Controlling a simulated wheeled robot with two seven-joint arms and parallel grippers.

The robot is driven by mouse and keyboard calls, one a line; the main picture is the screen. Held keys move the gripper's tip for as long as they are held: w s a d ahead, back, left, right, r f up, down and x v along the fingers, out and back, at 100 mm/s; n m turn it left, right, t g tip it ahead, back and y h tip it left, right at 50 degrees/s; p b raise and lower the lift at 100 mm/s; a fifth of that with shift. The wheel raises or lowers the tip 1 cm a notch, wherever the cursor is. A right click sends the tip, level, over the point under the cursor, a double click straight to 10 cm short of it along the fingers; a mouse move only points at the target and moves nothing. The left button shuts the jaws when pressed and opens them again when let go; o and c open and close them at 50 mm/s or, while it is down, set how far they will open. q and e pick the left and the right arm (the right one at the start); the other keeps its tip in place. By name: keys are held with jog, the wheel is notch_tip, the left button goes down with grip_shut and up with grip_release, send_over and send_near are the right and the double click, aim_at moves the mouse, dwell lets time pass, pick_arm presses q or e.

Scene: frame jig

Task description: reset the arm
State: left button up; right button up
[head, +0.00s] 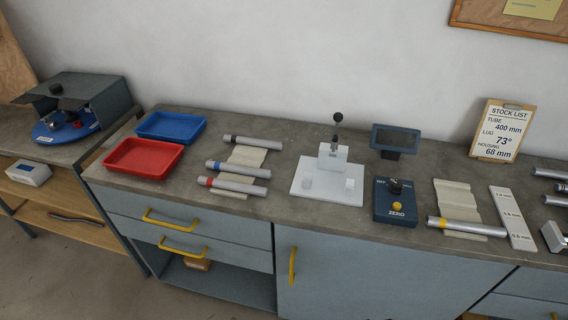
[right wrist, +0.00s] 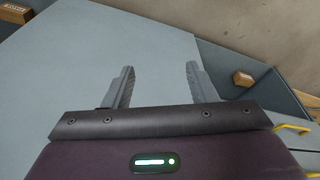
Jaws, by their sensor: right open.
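My right gripper (right wrist: 158,85) shows in the right wrist view with its two grey fingers spread apart and nothing between them. Beyond the fingers is the blue-grey front of the cabinet (right wrist: 70,75). Neither of my arms shows in the head view, and my left gripper is in no view.
The grey bench top (head: 270,213) holds a red tray (head: 143,176), a blue tray (head: 171,137), several silver tubes, a white press (head: 330,172), a ZERO box (head: 393,220) and a small screen (head: 395,141). A stock list board (head: 501,130) leans on the wall. Yellow handles (head: 168,219) project in front.

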jog(key=s+d+f+b, duration=0.1)
jog(key=s+f, duration=0.3)
jog(key=f, duration=0.5)
jog(key=s+f+b, duration=0.1)
jog(key=s+f, duration=0.3)
jog(key=f, duration=0.5)
jog(key=s+d+f+g+b, duration=0.1)
jog(key=s+d+f, duration=0.2)
jog(key=s+f, duration=0.9)
jog(key=shift+s+f+g+b, duration=0.15)
jog(key=shift+s+g+b, duration=0.2)
jog(key=shift+s, duration=0.75)
